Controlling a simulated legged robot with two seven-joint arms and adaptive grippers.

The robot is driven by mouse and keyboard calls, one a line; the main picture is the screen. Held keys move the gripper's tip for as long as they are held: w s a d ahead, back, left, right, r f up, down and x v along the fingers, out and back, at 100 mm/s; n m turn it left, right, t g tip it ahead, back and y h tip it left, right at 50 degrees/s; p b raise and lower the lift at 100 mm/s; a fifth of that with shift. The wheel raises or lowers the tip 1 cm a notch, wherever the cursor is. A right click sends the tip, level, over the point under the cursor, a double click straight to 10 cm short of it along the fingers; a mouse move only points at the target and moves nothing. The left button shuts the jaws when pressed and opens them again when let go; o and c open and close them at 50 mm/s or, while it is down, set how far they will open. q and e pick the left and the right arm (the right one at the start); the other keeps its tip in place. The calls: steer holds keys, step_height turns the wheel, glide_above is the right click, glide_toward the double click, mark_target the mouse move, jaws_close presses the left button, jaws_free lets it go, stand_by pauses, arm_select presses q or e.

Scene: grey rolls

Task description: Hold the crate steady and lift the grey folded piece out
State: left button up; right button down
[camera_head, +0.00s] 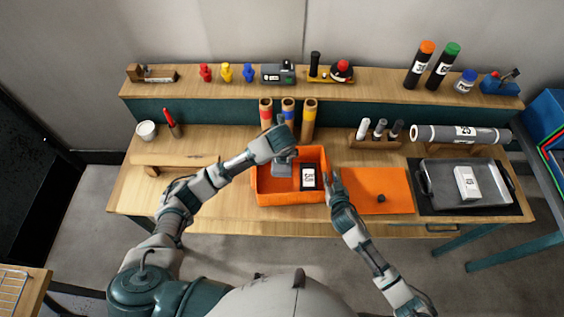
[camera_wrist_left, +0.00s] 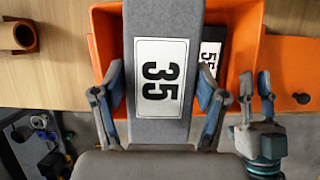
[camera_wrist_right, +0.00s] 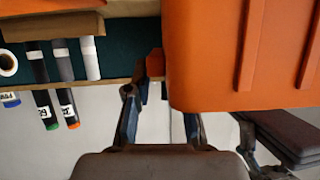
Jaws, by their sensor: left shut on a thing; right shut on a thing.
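The orange crate (camera_head: 262,197) stands on the workbench, in front of me. My left gripper (camera_head: 282,155) is over it and shut on the grey folded piece (camera_head: 282,170). In the left wrist view the piece (camera_wrist_left: 160,25) carries a white label reading 35 and sits between both fingers. Its lower end is inside the crate's outline; I cannot tell if it touches the floor. A black labelled box (camera_head: 309,178) lies in the crate's right part. My right gripper (camera_head: 332,184) is shut on the crate's right wall. In the right wrist view, the crate (camera_wrist_right: 220,60) fills the upper right.
Several cardboard tubes (camera_head: 310,112) stand right behind the crate. A wooden rest (camera_head: 175,160), a white cup (camera_head: 146,130) and a red marker are left.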

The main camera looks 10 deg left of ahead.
steer(key=shift+d+f, duration=0.1)
steer(key=c, duration=0.9)
jaws_free()
steer(key=shift+w, duration=0.1)
